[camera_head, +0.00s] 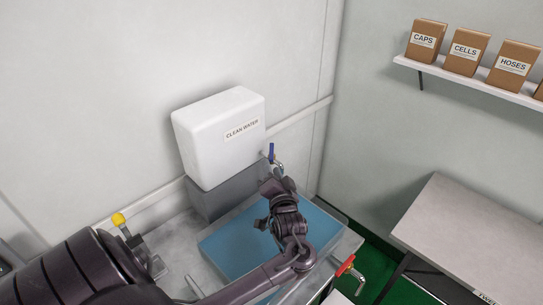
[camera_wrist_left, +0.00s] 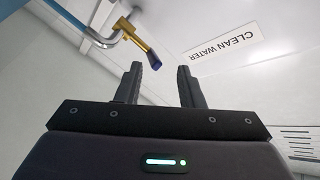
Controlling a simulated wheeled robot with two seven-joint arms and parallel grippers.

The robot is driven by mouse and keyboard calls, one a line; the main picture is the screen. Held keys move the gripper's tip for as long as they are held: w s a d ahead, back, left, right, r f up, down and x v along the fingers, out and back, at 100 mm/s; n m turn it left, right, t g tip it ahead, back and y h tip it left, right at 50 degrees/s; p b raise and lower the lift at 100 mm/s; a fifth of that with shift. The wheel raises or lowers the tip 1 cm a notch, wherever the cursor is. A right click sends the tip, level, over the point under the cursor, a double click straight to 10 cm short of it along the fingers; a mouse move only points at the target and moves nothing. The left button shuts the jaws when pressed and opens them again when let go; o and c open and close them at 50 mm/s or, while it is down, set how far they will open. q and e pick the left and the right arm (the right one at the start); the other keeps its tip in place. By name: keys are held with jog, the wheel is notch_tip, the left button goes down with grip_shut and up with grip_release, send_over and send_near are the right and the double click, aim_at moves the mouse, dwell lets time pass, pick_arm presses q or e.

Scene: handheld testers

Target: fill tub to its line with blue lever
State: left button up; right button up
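The blue lever (camera_head: 271,152) stands upright on a tap beside the white CLEAN WATER tank (camera_head: 212,140). In the left wrist view, a lever with a dark blue end (camera_wrist_left: 151,68) points down between and just beyond my fingertips. My left gripper (camera_head: 274,187) is just below the tap in the head view. In the left wrist view it (camera_wrist_left: 160,78) is open, with nothing visibly held. A wide tub (camera_head: 225,250) with a blue interior lies under my left arm, which hides part of it. Its fill line cannot be made out. My right gripper is out of view.
A yellow-knobbed lever (camera_head: 118,219) is at the left and a red-handled tap (camera_head: 345,266) at the right front. A grey table (camera_head: 470,235) stands at the right. A wall shelf (camera_head: 470,82) holds several labelled boxes. The wall runs close behind the tank.

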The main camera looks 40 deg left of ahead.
aim_at(271, 160)
pick_arm(q)
jog(key=w+a+n+t+h, duration=0.1)
jog(key=n, duration=0.1)
jog(key=w+a+n+t+h+p, duration=0.1)
jog(key=w+a+n, duration=0.1)
jog(key=w+a+n+t+h+p, duration=0.1)
jog(key=w+n, duration=0.1)
jog(key=n, duration=0.1)
jog(key=shift+a+r, duration=0.3)
jog(key=shift+s, duration=0.1)
dwell(0.3)
grip_shut()
